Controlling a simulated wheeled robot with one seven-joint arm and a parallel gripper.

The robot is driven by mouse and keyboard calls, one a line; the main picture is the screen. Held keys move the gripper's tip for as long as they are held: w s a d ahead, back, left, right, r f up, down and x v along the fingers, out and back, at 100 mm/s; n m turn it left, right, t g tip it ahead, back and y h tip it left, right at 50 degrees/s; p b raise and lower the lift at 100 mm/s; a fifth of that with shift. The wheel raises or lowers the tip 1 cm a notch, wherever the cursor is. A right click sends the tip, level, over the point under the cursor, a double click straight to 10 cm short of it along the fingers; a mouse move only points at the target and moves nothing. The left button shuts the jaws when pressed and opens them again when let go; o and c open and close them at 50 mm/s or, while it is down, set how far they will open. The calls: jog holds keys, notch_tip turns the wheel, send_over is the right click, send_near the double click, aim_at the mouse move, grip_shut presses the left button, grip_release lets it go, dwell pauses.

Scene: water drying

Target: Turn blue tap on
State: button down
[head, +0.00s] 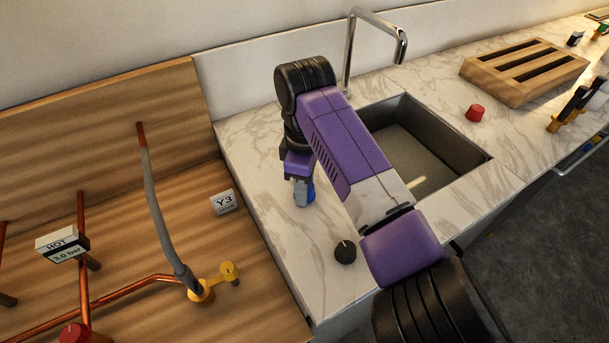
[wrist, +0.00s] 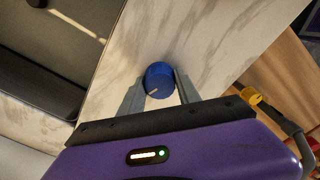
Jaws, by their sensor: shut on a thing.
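The blue tap (wrist: 159,79) is a round blue knob with a pale pointer line, set on the marble counter. In the head view the blue tap (head: 310,191) shows only in part beside my fingers. My gripper (wrist: 158,90) has a finger on each side of the knob and is shut on it. In the head view my gripper (head: 302,192) points down at the counter, left of the sink. The pointer line slants toward the lower left in the wrist view. The chrome spout (head: 349,50) stands behind the sink (head: 476,163), partly behind my arm.
A black knob (head: 345,252) and a red knob (head: 475,113) are also on the counter. A wooden rack (head: 525,72) stands right of the sink.

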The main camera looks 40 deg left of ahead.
jog(key=m+p, duration=0.1)
jog(key=m, duration=0.1)
jog(key=m+p, duration=0.1)
jog(key=p, duration=0.1)
jog(key=shift+r+m, duration=0.2)
jog(key=shift+m, duration=0.2)
jog(key=m+p, duration=0.2)
jog(key=m, duration=0.1)
jog(key=shift+m, duration=0.3)
jog(key=m+p, duration=0.3)
jog(key=m, duration=0.3)
jog(key=shift+f, duration=0.15)
jog(key=shift+m, duration=0.3)
jog(key=c, duration=0.9)
grip_release()
jog(key=shift+o, duration=0.2)
